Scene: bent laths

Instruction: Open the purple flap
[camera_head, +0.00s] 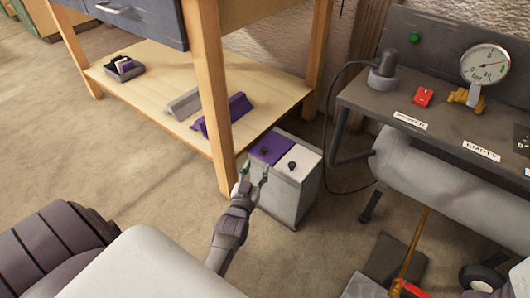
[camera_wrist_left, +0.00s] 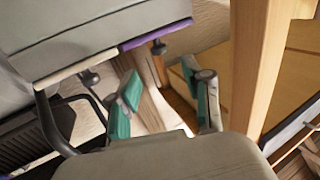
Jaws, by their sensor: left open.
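The purple flap (camera_head: 270,148) lies shut on top of a grey two-lid bin (camera_head: 289,198), with a dark knob on it. It sits beside a white flap (camera_head: 305,158) with its own knob. My left gripper (camera_head: 254,172) is open and empty at the front left of the bin, close to the purple flap. In the left wrist view, the purple flap's edge (camera_wrist_left: 157,33) and its knob (camera_wrist_left: 158,47) show just beyond the open fingers (camera_wrist_left: 160,80), apart from them. My right gripper is not in view.
A wooden bench leg (camera_head: 214,115) stands just left of the bin. The bench's lower shelf (camera_head: 165,80) holds grey and purple angled pieces and a small dark tray (camera_head: 124,68). A compressor tank (camera_head: 435,180) is to the right.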

